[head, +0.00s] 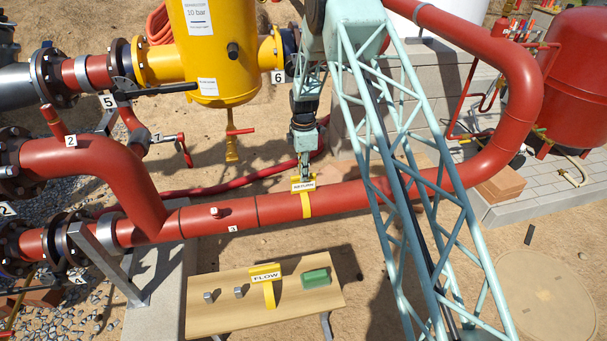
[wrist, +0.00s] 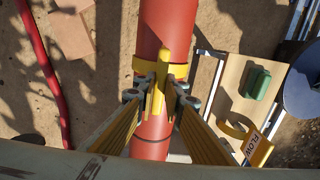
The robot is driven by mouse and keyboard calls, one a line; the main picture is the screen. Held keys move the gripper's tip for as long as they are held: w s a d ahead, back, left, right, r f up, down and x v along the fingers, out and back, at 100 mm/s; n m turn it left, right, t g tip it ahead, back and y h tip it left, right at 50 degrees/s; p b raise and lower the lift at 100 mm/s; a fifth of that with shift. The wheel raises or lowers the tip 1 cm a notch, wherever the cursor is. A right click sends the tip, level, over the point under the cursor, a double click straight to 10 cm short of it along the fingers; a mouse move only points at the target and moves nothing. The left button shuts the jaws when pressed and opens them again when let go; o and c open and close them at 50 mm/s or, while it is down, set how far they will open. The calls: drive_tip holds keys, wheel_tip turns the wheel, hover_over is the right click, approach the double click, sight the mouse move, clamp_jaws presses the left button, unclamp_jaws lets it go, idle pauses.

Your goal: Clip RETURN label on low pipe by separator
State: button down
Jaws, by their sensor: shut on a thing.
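The yellow RETURN label (head: 303,184) is on the low red pipe (head: 350,193). Its yellow band (head: 306,207) lies against the near side of the pipe; whether it closes around the back is hidden. My gripper (head: 304,168) is above the pipe, shut on the label's upper part. In the wrist view my gripper (wrist: 160,100) has the yellow tab (wrist: 162,75) between its fingertips, with the red pipe (wrist: 168,28) directly beyond. The yellow separator (head: 214,50) stands behind the pipe at upper left.
A wooden board (head: 235,312) in front holds a yellow FLOW label (head: 266,280), a green block (head: 316,278) and two small grey pieces. A red hose (head: 220,187) runs behind the pipe. Bare sand lies around.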

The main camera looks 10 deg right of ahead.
drive_tip(key=c, duration=2.6)
unclamp_jaws()
drive_tip(key=shift+c, duration=0.2)
drive_tip(key=o, duration=0.5)
drive_tip(key=shift+r+p, duration=1.3)
drive_tip(key=shift+r, duration=2.15)
drive_tip(key=shift+r, duration=0.1)
